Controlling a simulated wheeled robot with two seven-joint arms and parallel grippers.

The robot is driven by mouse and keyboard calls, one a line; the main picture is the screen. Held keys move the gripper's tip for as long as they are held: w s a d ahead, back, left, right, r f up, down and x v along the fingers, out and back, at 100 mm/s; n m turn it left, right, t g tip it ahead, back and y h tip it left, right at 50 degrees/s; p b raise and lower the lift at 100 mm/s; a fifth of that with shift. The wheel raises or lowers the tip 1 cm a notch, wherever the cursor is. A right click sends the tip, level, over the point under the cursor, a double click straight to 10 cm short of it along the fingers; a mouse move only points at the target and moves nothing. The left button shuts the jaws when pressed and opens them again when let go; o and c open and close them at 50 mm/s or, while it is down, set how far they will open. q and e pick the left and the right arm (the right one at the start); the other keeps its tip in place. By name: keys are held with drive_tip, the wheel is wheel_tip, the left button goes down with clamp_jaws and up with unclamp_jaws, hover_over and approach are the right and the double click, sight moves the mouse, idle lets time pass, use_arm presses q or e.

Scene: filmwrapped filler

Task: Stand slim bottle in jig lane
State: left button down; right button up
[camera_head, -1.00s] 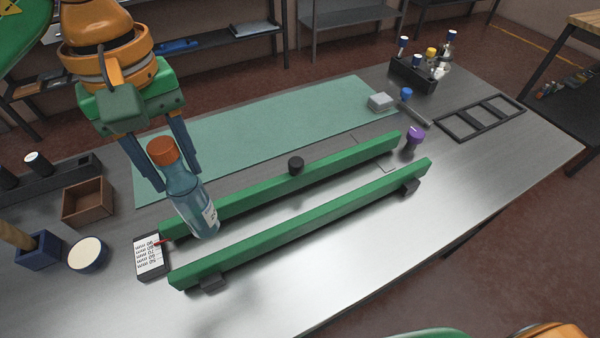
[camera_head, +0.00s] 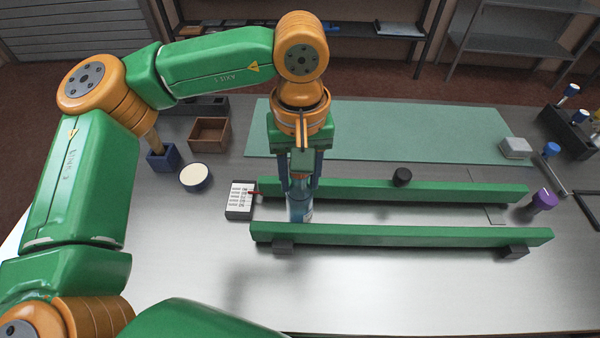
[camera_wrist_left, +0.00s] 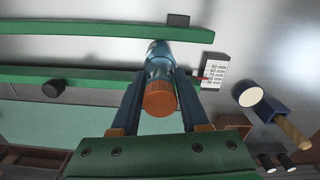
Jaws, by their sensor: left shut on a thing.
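The slim blue bottle (camera_head: 300,208) is in my left gripper (camera_head: 300,186), which is shut on it. In the wrist view the bottle (camera_wrist_left: 158,62) shows its orange cap (camera_wrist_left: 160,98) between the fingers (camera_wrist_left: 157,108). The jig lane is the gap between two long green rails, the far rail (camera_head: 450,192) and the near rail (camera_head: 400,235). The bottle is at the lane's left end, between the rails, looking roughly upright. I cannot tell whether its base touches the table. The gripper hides its cap in the head view. My right gripper is not in view.
A small scale card block (camera_head: 240,201) with a red pointer sits at the lane's left end. A black knob (camera_head: 402,177) is at the far rail. A purple-topped item (camera_head: 543,200) stands beyond the right end. A white-topped round pot (camera_head: 195,177) and wooden box (camera_head: 210,134) are left. The near table is clear.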

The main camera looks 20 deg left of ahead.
use_arm(q)
drive_tip(key=shift+c, duration=1.9)
unclamp_jaws()
drive_tip(key=shift+w+f, duration=0.1)
drive_tip(key=shift+w, duration=0.05)
drive_tip(key=shift+r, duration=0.3)
wheel_tip(320, 180, up, 12)
drive_tip(key=shift+f+p, duration=0.1)
drive_tip(key=shift+p, duration=0.75)
drive_tip(key=shift+f, duration=0.1)
